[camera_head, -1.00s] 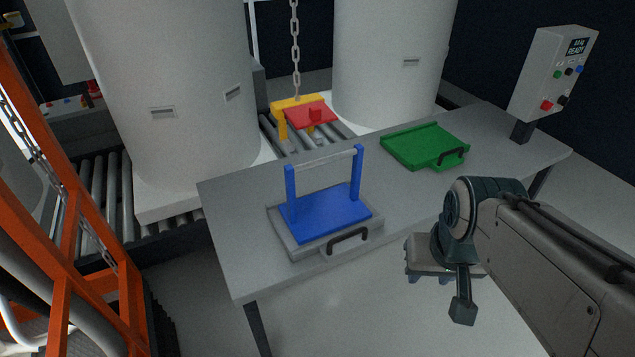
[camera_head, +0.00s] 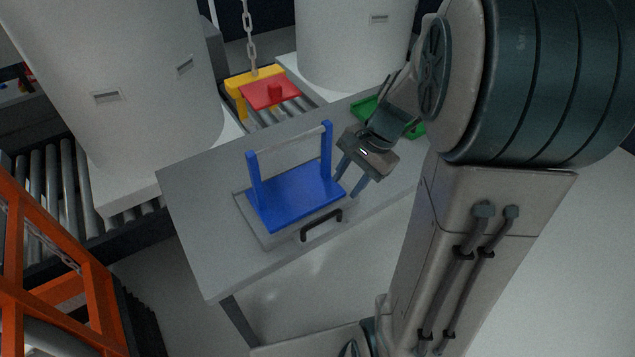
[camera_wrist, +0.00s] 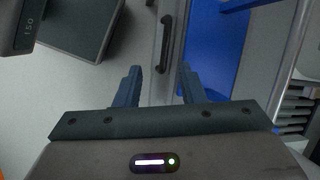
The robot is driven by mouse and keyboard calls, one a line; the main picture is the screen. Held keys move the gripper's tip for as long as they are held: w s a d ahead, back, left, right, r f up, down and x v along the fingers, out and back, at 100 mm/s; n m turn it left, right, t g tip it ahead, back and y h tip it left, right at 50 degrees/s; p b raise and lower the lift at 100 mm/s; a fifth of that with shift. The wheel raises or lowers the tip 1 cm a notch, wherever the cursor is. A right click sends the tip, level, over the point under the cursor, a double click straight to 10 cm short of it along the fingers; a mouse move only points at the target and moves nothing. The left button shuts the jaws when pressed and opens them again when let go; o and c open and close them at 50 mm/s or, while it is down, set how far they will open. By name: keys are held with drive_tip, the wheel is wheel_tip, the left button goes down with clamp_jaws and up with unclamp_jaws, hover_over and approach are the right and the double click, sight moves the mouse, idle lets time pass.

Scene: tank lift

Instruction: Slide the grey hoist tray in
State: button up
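The grey hoist tray (camera_head: 268,238) lies on the grey table near its front edge, with a black handle (camera_head: 321,225) on its front side. A blue carrier (camera_head: 295,198) with two uprights and a pale bar stands on the tray. My gripper (camera_head: 357,184) is open and empty, above and to the right of the tray's handle. In the wrist view the handle (camera_wrist: 167,39) lies beyond my open fingers (camera_wrist: 157,86), roughly in line with the gap between them, and the fingers appear apart from it.
A green tray (camera_head: 366,107) lies farther right on the table (camera_head: 190,200), partly hidden by my arm. A red plate (camera_head: 268,95) and yellow hook frame (camera_head: 240,84) are behind, under a chain (camera_head: 251,45). An orange frame (camera_head: 45,290) stands at left.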

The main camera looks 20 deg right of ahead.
drive_tip(key=w+d+f+m, duration=0.2)
approach(323, 218)
drive_tip(key=shift+y, duration=0.3)
drive_tip(key=x, duration=0.4)
drive_tip(key=b+x, duration=0.1)
drive_tip(key=x, duration=0.3)
drive_tip(key=shift+d+f, duration=0.15)
drive_tip(key=shift+d, duration=0.05)
clamp_jaws()
